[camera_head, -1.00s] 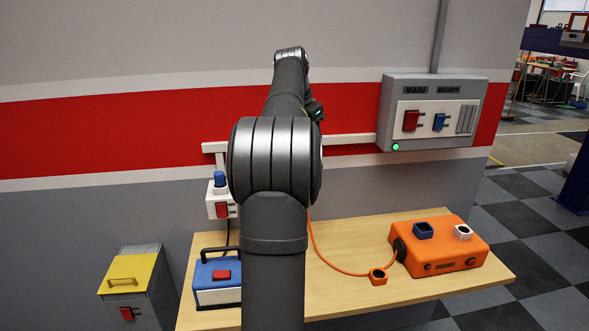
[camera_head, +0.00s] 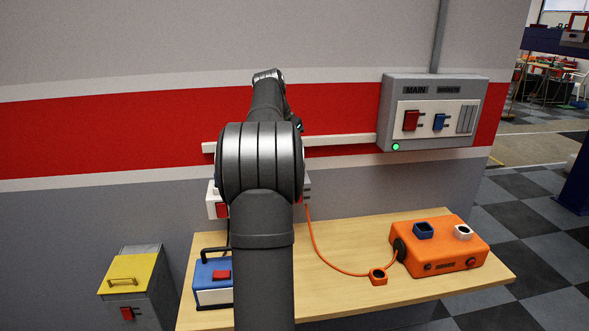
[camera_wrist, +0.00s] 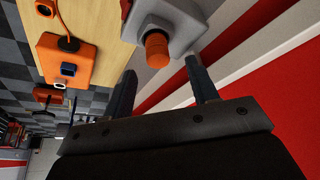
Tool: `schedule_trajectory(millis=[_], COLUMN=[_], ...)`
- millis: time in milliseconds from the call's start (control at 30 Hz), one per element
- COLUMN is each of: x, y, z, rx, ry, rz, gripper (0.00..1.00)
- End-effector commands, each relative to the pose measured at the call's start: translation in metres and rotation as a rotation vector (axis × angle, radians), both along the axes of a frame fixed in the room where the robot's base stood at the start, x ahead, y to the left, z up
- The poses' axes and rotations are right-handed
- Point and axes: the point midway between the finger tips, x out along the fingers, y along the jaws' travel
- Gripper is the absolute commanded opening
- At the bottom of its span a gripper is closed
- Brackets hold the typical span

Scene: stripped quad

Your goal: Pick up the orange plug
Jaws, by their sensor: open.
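In the wrist view the orange plug (camera_wrist: 157,50) is a short rounded cylinder standing out of a pale grey socket housing (camera_wrist: 178,17). My gripper (camera_wrist: 161,67) is open, with one dark finger on either side of the line to the plug. The plug is just beyond the fingertips, and nothing is held. I cannot tell the exact gap. In the head view my arm hides the plug and gripper. An orange cord (camera_head: 324,257) runs from behind my arm down to the table.
A blue-and-white case (camera_head: 212,295) is at left. A grey panel (camera_head: 388,120) hangs on the wall. The table's middle is mostly clear.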

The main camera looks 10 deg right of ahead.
Motion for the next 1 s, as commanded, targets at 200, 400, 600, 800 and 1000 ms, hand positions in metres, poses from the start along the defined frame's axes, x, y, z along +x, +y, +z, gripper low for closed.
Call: schedule_trajectory(millis=[200, 400, 600, 800, 1000], x=[0.003, 0.01, 0.014, 0.014, 0.014], y=[-0.004, -0.015, -0.019, -0.018, -0.018], z=[-0.011, -0.038, -0.05, -0.05, -0.05], rx=[0.001, 0.001, 0.001, 0.001, 0.001], ry=[0.002, 0.002, -0.002, -0.002, -0.002], rz=[0.0, 0.0, 0.002, 0.003, 0.003], gripper=[0.54, 0.54, 0.54, 0.4, 0.04])
